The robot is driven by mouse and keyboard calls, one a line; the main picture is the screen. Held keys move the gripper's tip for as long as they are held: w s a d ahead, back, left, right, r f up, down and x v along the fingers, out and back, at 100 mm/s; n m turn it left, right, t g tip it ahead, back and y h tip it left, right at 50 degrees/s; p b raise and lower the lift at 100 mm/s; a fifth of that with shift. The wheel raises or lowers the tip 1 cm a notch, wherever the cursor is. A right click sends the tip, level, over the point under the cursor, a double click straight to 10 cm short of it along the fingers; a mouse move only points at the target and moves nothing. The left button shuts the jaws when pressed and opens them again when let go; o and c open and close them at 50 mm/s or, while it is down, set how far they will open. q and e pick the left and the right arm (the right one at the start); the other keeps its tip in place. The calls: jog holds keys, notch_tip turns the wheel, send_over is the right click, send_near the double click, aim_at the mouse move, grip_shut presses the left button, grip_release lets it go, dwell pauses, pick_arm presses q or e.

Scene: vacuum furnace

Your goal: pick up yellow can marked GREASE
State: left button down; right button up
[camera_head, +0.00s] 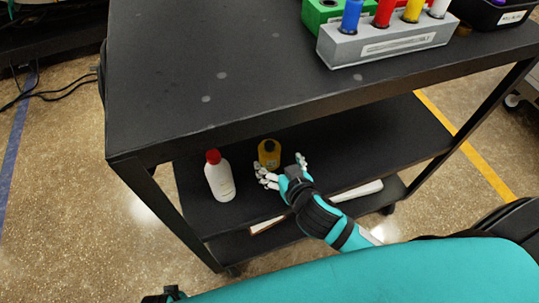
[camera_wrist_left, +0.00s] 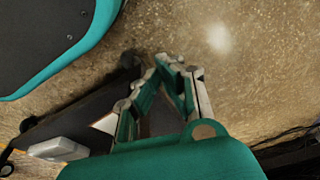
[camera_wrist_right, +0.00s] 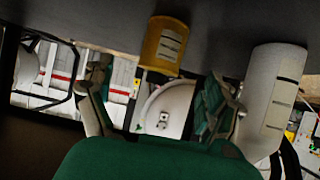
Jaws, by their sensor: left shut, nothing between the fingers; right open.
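The yellow can (camera_head: 269,153) with a dark top stands on the middle shelf of the black cart, under its top. In the right wrist view the yellow can (camera_wrist_right: 167,46) shows with a pale label, too small to read, ahead of the fingers. My right gripper (camera_head: 281,172) is open and empty, just in front of the can; its spread fingers also show in the right wrist view (camera_wrist_right: 160,100). The can is not between the fingertips. My left gripper (camera_wrist_left: 165,62) is shut and empty, with the floor beyond it.
A white bottle with a red cap (camera_head: 219,176) stands left of the can; it shows at the right wrist view's right side. The black cart's top (camera_head: 230,75) overhangs the shelf. A grey rack (camera_head: 385,42) with coloured bottles stands on top. The shelf's right is clear.

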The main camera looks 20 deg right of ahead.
aim_at(270, 151)
jog(key=b+x, duration=0.1)
jog(key=x, duration=0.6)
jog(key=shift+w+a+r, duration=0.1)
jog(key=shift+w+r, duration=0.05)
jog(key=shift+r, duration=0.05)
jog(key=shift+w+f, duration=0.2)
jog(key=shift+w, duration=0.2)
pick_arm(q)
jog(key=r, duration=0.1)
jog(key=w+r, duration=0.1)
jog(key=r, duration=0.2)
jog(key=shift+w+d+r, duration=0.1)
jog(key=shift+w+r, duration=0.15)
jog(key=shift+w, duration=0.15)
pick_arm(e)
jog(key=shift+r, duration=0.1)
jog(key=c, duration=1.5)
